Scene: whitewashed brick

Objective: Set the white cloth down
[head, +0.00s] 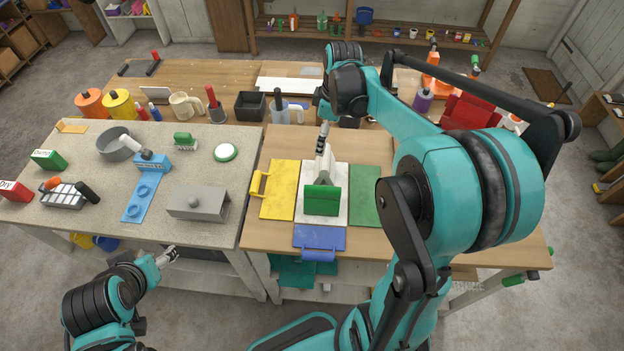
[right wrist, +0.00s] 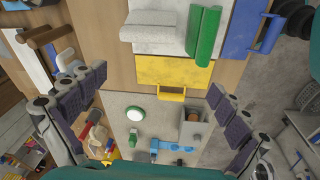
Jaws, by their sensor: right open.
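In the right wrist view the pale cloth (right wrist: 155,30) is at the top, beside the green piece (right wrist: 204,32). My right gripper (head: 323,148) is over the cloth's far end in the head view; its fingers (right wrist: 155,112) are spread with nothing between them. My left gripper (head: 170,256) is low, in front of the grey worktop; its jaws are unclear.
A blue panel (head: 320,238) with a handle lies at the near edge. The grey worktop (head: 90,205) holds a grey box (head: 198,205), a blue strip (head: 140,200) and a grey bowl (head: 115,145). Mugs and a black bin (head: 250,105) stand behind. My right arm hides part of the table.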

